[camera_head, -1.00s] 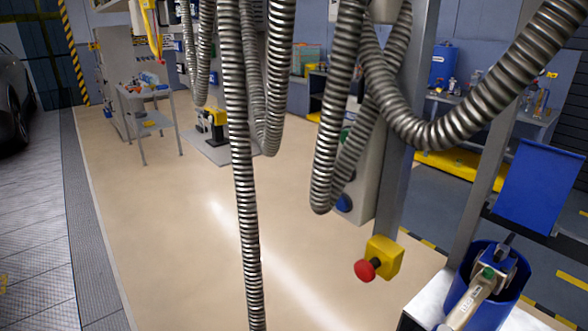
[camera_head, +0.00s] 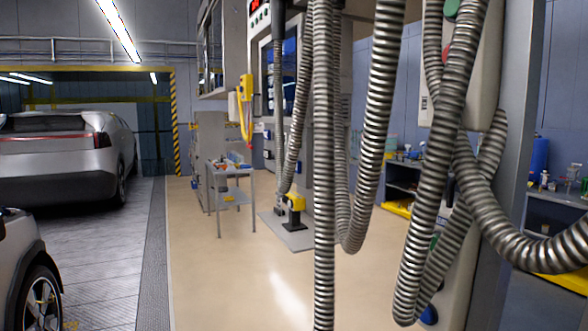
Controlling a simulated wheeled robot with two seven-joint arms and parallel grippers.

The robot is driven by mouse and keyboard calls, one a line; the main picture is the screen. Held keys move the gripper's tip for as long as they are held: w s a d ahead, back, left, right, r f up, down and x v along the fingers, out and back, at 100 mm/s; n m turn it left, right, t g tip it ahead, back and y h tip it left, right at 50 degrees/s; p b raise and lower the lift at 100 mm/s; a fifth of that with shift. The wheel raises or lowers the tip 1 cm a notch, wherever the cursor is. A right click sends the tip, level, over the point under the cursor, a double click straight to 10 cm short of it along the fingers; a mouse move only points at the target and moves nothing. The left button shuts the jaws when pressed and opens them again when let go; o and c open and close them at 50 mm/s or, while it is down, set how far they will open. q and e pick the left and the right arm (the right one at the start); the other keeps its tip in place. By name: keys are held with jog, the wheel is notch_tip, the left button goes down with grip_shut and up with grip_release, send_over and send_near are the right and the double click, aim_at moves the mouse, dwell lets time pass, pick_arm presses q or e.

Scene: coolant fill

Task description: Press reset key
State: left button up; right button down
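A pale control box (camera_head: 487,75) is mounted on a grey post at the right, mostly behind ribbed metal hoses. A green button (camera_head: 452,9) shows at its top edge, and part of a red one (camera_head: 446,54) lies below, behind a hose. A blue round button (camera_head: 429,315) shows low down near the bottom edge, beside the hose loop. No label can be read, so I cannot tell which is the reset key. Neither of my grippers is in view.
Several ribbed hoses (camera_head: 322,200) hang across the middle and right. A grey cart (camera_head: 232,163) and a yellow-black device (camera_head: 294,210) stand farther back. Cars (camera_head: 75,150) stand at the left. The beige floor (camera_head: 230,290) is clear.

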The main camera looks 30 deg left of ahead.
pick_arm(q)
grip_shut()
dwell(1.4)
